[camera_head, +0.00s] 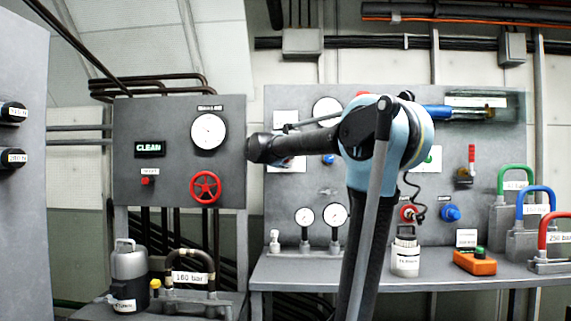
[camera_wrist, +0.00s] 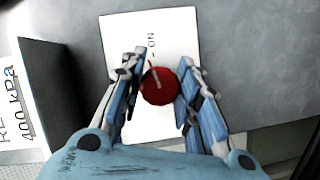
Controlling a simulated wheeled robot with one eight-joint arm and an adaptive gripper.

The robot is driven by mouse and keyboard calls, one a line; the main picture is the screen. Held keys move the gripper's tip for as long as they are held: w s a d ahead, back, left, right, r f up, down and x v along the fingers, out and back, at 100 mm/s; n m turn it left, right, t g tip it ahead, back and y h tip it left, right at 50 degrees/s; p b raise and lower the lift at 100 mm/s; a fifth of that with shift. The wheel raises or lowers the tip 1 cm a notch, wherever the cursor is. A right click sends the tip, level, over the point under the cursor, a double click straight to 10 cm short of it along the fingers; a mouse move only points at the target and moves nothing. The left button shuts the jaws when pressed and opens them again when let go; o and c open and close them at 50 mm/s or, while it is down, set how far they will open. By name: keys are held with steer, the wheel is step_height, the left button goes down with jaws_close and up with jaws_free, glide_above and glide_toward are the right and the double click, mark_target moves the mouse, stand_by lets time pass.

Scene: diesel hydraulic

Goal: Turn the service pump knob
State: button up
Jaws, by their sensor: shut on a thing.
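In the wrist view, a round red knob (camera_wrist: 163,92) with a pale pointer line sits in front of a white plate (camera_wrist: 170,28). The plate bears rotated lettering that looks like ON. The pointer line slants slightly toward that lettering. My gripper (camera_wrist: 158,84) is shut on the knob, with one blue-grey finger against each side. The lower part of the plate is hidden by my wrist. In the head view, my arm stands in front of the right panel, and I cannot make out the gripper or the held knob there.
A white label reading 400 kPa (camera_wrist: 29,95) shows at the wrist view's left. In the head view, a red handwheel (camera_head: 205,187) and CLEAN display (camera_head: 149,149) are on the left panel. Gauges (camera_head: 334,215), a white canister (camera_head: 405,259) and an orange box (camera_head: 474,263) stand along the bench.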

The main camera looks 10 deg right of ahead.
steer(key=n+t+h, duration=0.1)
steer(key=n, duration=0.3)
steer(key=shift+f, duration=0.1)
steer(key=n+t, duration=0.1)
steer(key=n, duration=0.2)
steer(key=shift+n+t, duration=0.3)
steer(key=shift+n, duration=0.1)
steer(key=n+t, duration=0.1)
steer(key=n, duration=0.3)
steer(key=shift+s+t, duration=0.1)
steer(key=shift+t, duration=0.2)
steer(key=shift+n+t+y, duration=0.4)
steer(key=shift+n+t, duration=0.3)
steer(key=shift+n, duration=1.4)
steer(key=o, duration=1.1)
steer(key=shift+a, duration=0.1)
steer(key=v, duration=1.1)
steer(key=shift+s+a+f, duration=0.1)
steer(key=shift+s+f, duration=0.1)
steer(key=shift+s, duration=0.05)
